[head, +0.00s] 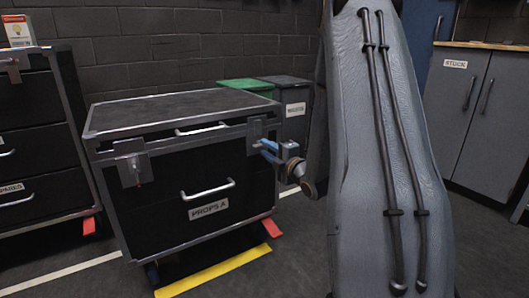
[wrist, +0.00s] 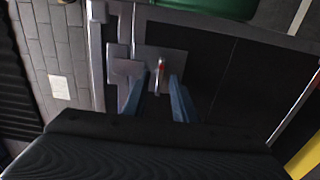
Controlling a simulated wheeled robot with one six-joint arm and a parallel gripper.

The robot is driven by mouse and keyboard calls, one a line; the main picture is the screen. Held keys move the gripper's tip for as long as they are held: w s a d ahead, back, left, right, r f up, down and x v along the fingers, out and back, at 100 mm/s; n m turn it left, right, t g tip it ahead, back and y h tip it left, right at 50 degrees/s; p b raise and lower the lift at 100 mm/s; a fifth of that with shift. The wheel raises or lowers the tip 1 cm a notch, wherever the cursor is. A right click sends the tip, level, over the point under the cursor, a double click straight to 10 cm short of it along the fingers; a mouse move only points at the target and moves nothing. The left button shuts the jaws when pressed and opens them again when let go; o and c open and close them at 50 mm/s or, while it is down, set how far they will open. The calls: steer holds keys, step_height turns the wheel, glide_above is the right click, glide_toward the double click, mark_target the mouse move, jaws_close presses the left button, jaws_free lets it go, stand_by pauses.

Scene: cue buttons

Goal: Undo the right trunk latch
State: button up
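The black trunk labelled PROPS A (head: 160,218) stands on the floor, lid down, with metal edges. Its right latch (head: 256,131) is a grey plate at the upper right of the front, partly hidden by my gripper. In the wrist view the latch plate (wrist: 176,58) carries a small upright lever (wrist: 161,66) with a red mark. My gripper (head: 262,149) is at the right latch. Its two blue fingers show apart in the wrist view (wrist: 161,84), either side of the lever's line, with a gap between them. Contact with the lever cannot be told. The left latch (head: 130,163) hangs on the front.
A drawer case (head: 30,140) stands at the left. A green-lidded bin (head: 246,85) and a grey bin (head: 296,108) stand behind the trunk. Grey cabinets (head: 470,110) are at the right. Yellow tape (head: 215,272) marks the floor in front.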

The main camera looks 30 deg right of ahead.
steer(key=shift+w, duration=0.9)
jaws_close()
